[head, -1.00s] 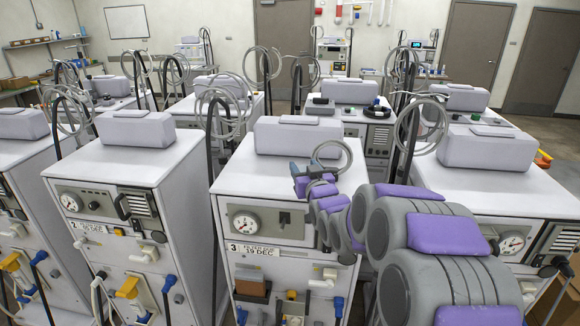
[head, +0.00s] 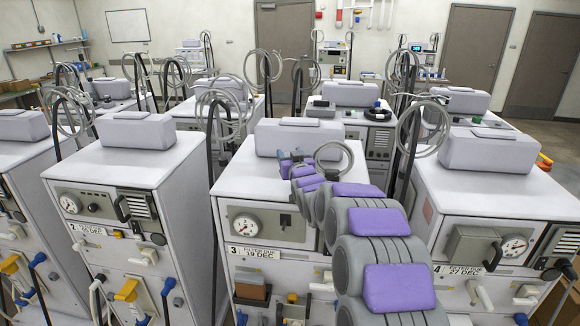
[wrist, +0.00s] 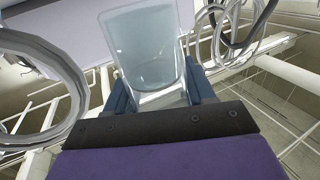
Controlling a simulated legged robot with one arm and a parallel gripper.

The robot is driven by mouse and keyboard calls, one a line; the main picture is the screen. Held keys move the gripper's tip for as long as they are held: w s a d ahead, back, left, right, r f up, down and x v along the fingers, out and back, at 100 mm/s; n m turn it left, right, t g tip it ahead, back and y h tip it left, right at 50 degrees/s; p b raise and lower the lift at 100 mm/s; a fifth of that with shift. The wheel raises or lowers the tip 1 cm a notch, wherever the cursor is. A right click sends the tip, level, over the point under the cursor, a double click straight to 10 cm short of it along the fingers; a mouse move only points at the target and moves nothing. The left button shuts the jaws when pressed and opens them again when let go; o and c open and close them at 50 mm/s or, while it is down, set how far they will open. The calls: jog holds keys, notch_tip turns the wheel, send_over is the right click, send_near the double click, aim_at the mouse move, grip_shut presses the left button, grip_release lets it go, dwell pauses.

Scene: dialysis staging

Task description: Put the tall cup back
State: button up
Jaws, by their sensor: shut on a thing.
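My gripper (head: 291,160) is over the top of the white machine labelled 3, in front of its grey top box. In the wrist view its blue fingers (wrist: 158,92) are shut on a clear, see-through tall cup (wrist: 148,48). The cup stands out between the fingers, its lower part partly hidden by the gripper's dark front plate. In the head view I cannot make out the cup clearly against the pale machine.
Machine 3 (head: 240,180) has a coiled hose (head: 334,152) close to the gripper's right. Machine 2 (head: 105,165) stands to the left and machine 4 (head: 500,190) to the right, with dark poles and coils between. The machine tops have bare room in front of their boxes.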

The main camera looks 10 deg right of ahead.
jog(key=shift+f, duration=1.75)
jog(key=shift+f, duration=0.1)
jog(key=o, duration=1.2)
jog(key=s, duration=0.8)
jog(key=s+d, duration=0.1)
jog(key=s, duration=0.3)
jog(key=shift+s, duration=0.1)
